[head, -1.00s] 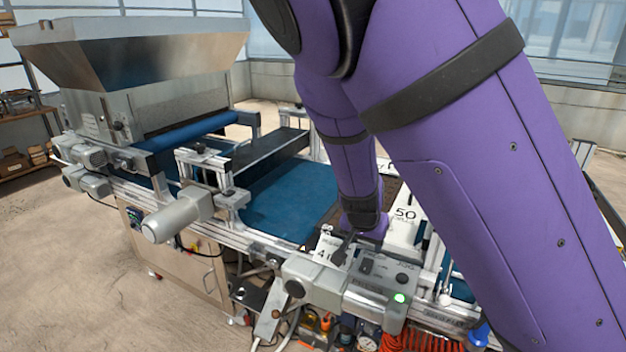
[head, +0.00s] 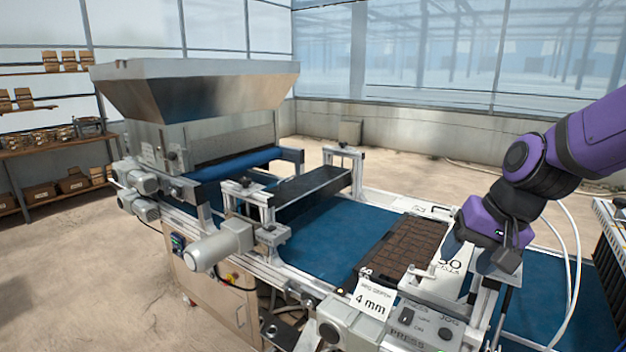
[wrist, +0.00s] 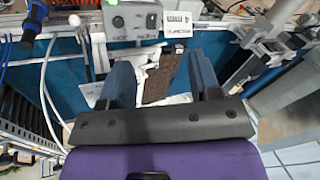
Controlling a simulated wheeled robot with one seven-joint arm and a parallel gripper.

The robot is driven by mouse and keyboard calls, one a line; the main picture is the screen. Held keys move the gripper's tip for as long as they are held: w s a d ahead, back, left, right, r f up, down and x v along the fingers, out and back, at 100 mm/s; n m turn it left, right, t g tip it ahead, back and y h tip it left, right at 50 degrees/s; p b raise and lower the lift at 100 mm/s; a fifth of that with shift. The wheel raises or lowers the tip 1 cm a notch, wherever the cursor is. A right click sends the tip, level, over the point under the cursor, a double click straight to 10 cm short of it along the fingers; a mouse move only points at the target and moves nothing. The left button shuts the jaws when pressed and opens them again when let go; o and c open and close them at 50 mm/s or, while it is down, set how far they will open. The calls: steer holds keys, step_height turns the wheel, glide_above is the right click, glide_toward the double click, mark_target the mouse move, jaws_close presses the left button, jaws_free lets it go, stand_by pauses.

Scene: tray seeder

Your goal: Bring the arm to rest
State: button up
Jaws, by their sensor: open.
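My gripper (head: 470,254) is at the right of the head view, at the end of my purple arm, over the right part of the seeder line. In the wrist view my gripper (wrist: 161,84) shows two blue-grey fingers spread apart with nothing between them. Beyond the fingers are part of a dark soil-filled tray (wrist: 166,80) and white parts of the machine. In the head view the tray (head: 400,247) lies on the line to the left of my gripper. I cannot tell whether the fingers touch anything.
The control box (head: 428,330) and a "4 mm" card (head: 372,299) stand at the line's front edge. A blue belt (head: 330,240) runs left to a metal hopper (head: 200,90). White hoses (head: 571,260) hang right of my gripper. Floor at the left is clear.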

steer(key=s+d+r+n+t+h, duration=0.1)
steer(key=s+d+r, duration=0.1)
steer(key=s+r, duration=0.3)
steer(key=s+d+r+n+t+h, duration=0.1)
steer(key=s+d+r+n+h, duration=0.1)
steer(key=s, duration=0.7)
step_height(320, 180, up, 3)
steer(key=shift+d+f, duration=0.1)
steer(key=shift+d, duration=0.4)
stand_by(0.7)
